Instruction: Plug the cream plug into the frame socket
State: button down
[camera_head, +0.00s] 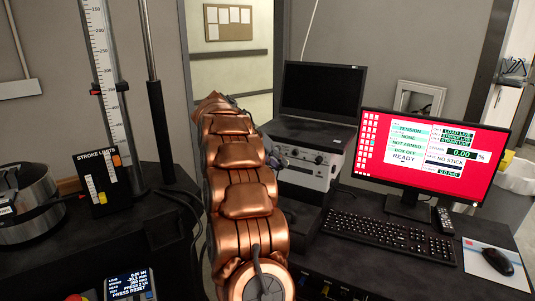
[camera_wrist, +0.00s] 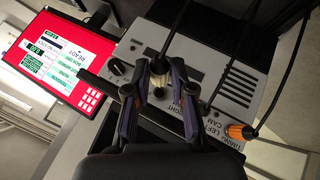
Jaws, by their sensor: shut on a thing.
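My gripper (camera_wrist: 160,72) is in the wrist view, its fingers closed in front of the panel of a grey box (camera_wrist: 205,65). Between the fingertips is the cream plug (camera_wrist: 152,53), small and partly hidden by the fingers, with a black cable running up from it. I cannot tell whether the plug touches the panel. The frame socket cannot be made out; the fingers cover part of the panel. The box also shows in the head view (camera_head: 303,172), under a dark laptop.
An orange plug (camera_wrist: 240,132) with a black cable sits at the panel's lower right, near printed labels. A black knob (camera_wrist: 117,66) is on the left. In the head view, a red-screen monitor (camera_head: 428,155), keyboard (camera_head: 388,234) and mouse (camera_head: 497,261) occupy the desk's right.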

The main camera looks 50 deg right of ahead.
jog(key=shift+d+r, duration=0.2)
jog(key=shift+d, duration=0.1)
jog(key=d+p, duration=0.2)
jog(key=p, duration=0.1)
jog(key=shift+w+d+r, duration=0.2)
jog(key=shift+d, duration=0.05)
jog(key=d+p, duration=0.2)
jog(key=shift+w+d+f+p, duration=0.2)
jog(key=shift+f+p, duration=0.05)
jog(key=shift+p, duration=0.15)
jog(key=c, duration=1.6)
grip_release()
jog(key=shift+c, duration=0.2)
grip_shut()
